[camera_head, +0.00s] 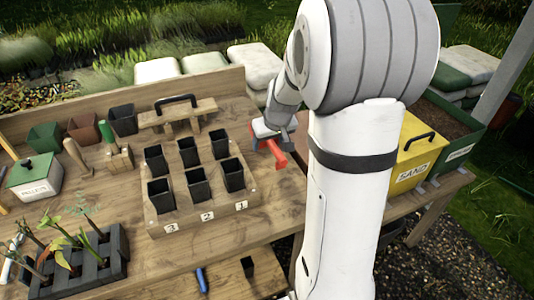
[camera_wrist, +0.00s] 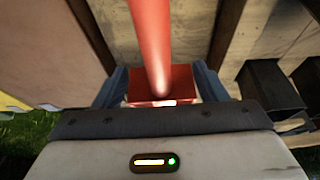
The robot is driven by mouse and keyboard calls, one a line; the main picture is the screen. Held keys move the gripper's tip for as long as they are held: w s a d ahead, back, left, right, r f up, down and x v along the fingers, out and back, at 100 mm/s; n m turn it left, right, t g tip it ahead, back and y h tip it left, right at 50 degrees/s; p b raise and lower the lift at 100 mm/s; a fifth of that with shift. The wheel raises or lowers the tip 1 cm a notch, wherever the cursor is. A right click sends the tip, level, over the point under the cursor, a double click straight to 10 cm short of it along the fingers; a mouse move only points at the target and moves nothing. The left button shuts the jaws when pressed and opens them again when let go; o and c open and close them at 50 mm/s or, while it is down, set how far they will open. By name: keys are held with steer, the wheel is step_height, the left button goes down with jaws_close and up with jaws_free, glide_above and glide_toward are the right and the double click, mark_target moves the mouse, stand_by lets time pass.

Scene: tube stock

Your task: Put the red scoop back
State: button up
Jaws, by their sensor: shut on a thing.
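The red scoop (camera_head: 279,157) is in my gripper (camera_head: 268,134), above the right side of the workbench in the head view. In the wrist view, the scoop (camera_wrist: 150,40) shows as a long red rod running up from a red block that sits between the two blue-grey fingers of my gripper (camera_wrist: 160,88). The fingers are shut on it. My white arm hides part of the bench to the right of the scoop.
A wooden rack (camera_head: 203,219) with several black pots stands just left of the scoop. The yellow SAND box (camera_head: 416,148) and a green soil bin (camera_head: 473,145) are right of my arm. A wooden carrier (camera_head: 180,113) with a black handle stands behind the rack.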

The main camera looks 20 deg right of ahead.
step_height(320, 180, down, 6)
steer(key=shift+r, duration=0.35)
steer(key=o, duration=1.7)
steer(key=v, duration=1.2)
steer(key=shift+s, duration=0.1)
steer(key=shift+g, duration=0.9)
steer(key=s+a, duration=0.3)
steer(key=s, duration=0.3)
steer(key=s+a, duration=0.4)
steer(key=s, duration=0.2)
steer(key=s+a+r, duration=0.1)
steer(key=s+a, duration=0.3)
steer(key=s, duration=0.2)
steer(key=shift+s+r, duration=0.1)
steer(key=shift+r, duration=0.05)
